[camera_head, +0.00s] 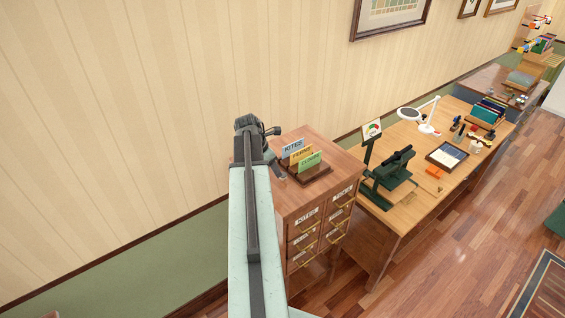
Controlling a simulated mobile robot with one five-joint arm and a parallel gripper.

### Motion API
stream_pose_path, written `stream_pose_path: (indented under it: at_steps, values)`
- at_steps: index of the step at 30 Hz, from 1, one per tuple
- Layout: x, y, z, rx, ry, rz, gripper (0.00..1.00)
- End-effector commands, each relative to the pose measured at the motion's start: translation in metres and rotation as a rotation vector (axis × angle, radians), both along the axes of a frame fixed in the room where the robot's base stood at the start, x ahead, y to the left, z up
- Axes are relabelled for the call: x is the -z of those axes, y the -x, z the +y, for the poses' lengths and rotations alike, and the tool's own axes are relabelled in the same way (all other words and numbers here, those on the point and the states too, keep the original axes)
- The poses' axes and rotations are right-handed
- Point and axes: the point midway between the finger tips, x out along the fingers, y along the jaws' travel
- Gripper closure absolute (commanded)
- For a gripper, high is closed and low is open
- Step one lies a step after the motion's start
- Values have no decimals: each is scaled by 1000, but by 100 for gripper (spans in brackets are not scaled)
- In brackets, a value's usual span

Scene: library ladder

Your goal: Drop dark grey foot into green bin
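My arm reaches up the middle of the view, and its dark wrist is beside a wooden drawer cabinet. My gripper (277,168) is small and partly hidden at the arm's end, near the cabinet's left top edge. I cannot tell whether it is open or holds anything. I cannot make out a dark grey foot. A green object (556,219) is cut off by the right edge, low by the floor; I cannot tell whether it is the green bin.
The cabinet (312,211) bears a wooden holder with coloured cards (301,157). To its right, a long desk (401,216) carries a dark green press (389,178), a white lamp (426,127) and a framed tablet (447,156). Open wooden floor (455,235) and a rug (545,292) lie right.

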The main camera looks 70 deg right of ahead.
Motion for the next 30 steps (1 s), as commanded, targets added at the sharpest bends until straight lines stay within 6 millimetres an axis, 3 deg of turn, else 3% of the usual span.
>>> stream_pose_path:
  at_steps: [3, 12, 17, 26, 30]
  values:
    - [-7, 17, -11, -25, -3, 23, 45]
    - [22, 21, -18, -27, -4, 24, 45]
    - [22, 22, -19, -28, -4, 23, 45]
    - [67, 29, -37, -28, -4, 23, 45]
    - [68, 31, -39, -29, -4, 23, 45]
